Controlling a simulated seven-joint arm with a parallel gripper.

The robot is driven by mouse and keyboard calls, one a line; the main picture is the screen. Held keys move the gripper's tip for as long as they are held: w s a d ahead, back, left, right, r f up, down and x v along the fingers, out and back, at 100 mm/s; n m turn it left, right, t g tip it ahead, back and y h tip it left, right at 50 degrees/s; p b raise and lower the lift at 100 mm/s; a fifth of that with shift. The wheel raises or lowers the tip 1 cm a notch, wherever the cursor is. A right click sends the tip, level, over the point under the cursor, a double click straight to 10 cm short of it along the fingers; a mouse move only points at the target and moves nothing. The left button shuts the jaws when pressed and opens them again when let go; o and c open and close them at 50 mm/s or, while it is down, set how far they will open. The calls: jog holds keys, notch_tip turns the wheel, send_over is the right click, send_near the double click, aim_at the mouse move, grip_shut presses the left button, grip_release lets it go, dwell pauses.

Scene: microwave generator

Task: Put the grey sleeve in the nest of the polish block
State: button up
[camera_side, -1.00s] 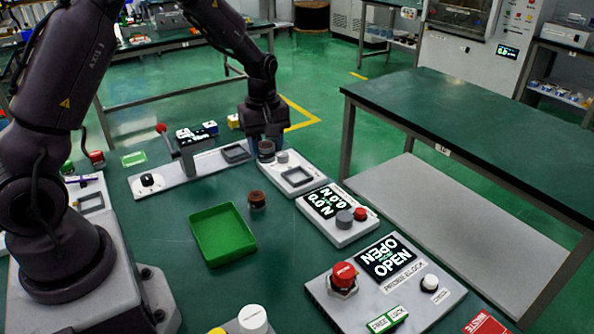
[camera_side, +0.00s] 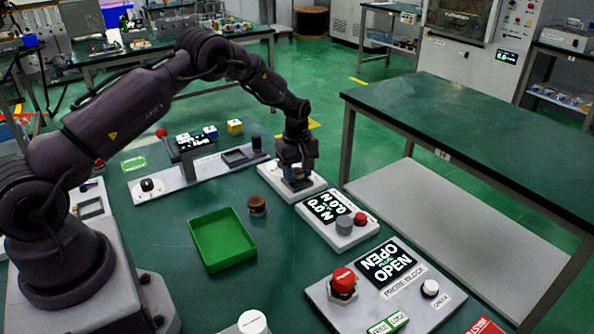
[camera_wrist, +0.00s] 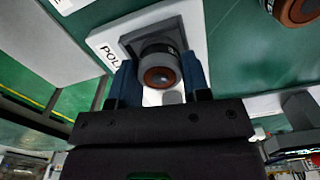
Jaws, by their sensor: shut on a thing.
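My gripper (camera_side: 297,170) is over the polish block (camera_side: 275,174) in the side view, low at its square nest. In the wrist view its two blue fingers (camera_wrist: 160,74) are shut on the grey sleeve (camera_wrist: 158,50), a short dark grey cylinder with pale marks and a brown ring at the end facing the camera. The sleeve's far end is at the dark square nest (camera_wrist: 128,42) of the polish block (camera_wrist: 103,38), whose label is partly visible. I cannot tell whether the sleeve is inside the nest or just above it. In the side view the fingers hide the sleeve.
A similar brown-topped cylinder (camera_side: 257,205) stands on the table near an empty green tray (camera_side: 221,239). A display block (camera_side: 338,218) with knobs adjoins the polish block in front. The probe block (camera_side: 385,285) is nearer the camera. A long grey block (camera_side: 150,188) lies behind.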

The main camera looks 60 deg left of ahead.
jog(key=shift+f, duration=0.15)
jog(key=o, duration=1)
notch_tip(320, 180, up, 12)
notch_tip(320, 180, up, 10)
jog(key=m+t, duration=0.1)
jog(key=m, duration=0.2)
send_over(297, 171)
jog(key=s+d, duration=0.4)
jog(key=s+d+r+m+t, duration=0.2)
jog(key=s+d+r+m, duration=0.35)
jog(key=s+r, duration=0.3)
jog(key=s+d+m+t, duration=0.1)
jog(key=s+d+m, duration=0.1)
jog(key=s, duration=0.4)
jog(key=s+d+m, duration=0.2)
jog(key=s+m, duration=0.1)
jog(key=s, duration=0.3)
jog(key=s+d+m+t, duration=0.1)
jog(key=s+d+m, duration=0.1)
jog(key=s, duration=0.4)
jog(key=shift+d+r+m+t, duration=0.3)
jog(key=shift+d+r+m, duration=0.1)
jog(key=shift+d, duration=0.15)
